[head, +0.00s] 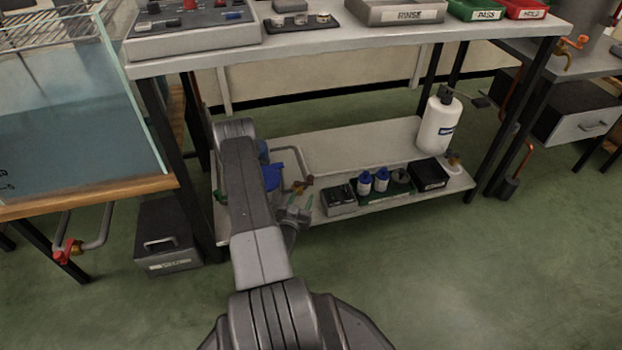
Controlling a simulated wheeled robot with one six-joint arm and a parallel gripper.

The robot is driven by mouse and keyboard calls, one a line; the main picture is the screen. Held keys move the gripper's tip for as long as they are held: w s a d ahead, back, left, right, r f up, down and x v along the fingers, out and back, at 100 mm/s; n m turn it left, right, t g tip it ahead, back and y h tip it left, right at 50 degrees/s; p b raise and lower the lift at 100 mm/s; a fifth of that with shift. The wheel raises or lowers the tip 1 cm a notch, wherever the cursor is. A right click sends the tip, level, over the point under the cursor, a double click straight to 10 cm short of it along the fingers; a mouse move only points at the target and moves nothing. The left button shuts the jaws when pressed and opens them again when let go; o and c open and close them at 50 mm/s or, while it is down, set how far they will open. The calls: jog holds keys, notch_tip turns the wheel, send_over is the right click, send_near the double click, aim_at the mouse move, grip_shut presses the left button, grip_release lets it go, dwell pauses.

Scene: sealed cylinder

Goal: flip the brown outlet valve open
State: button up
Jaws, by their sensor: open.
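A small brownish-red valve (302,182) sits on a grey bent pipe (298,160) over the lower shelf of the bench. It looks like the brown outlet valve, but at this size its handle position cannot be told. My gripper (299,209) is just below and in front of this valve in the head view, at the shelf's front edge. Its jaws are open and appear empty. Whether they touch the valve cannot be told. My arm hides part of the shelf and a blue object (288,177) beside the pipe.
A red-orange valve (68,251) hangs under the glass tank (80,110). An orange tap (570,47) is far right. The right front floor is clear.

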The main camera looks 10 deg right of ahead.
aim_at(309, 180)
jog(key=b+x, duration=0.2)
jog(key=x, duration=0.8)
jog(key=shift+w+d+b, duration=0.25)
jog(key=shift+b, duration=0.15)
jog(key=c, duration=1)
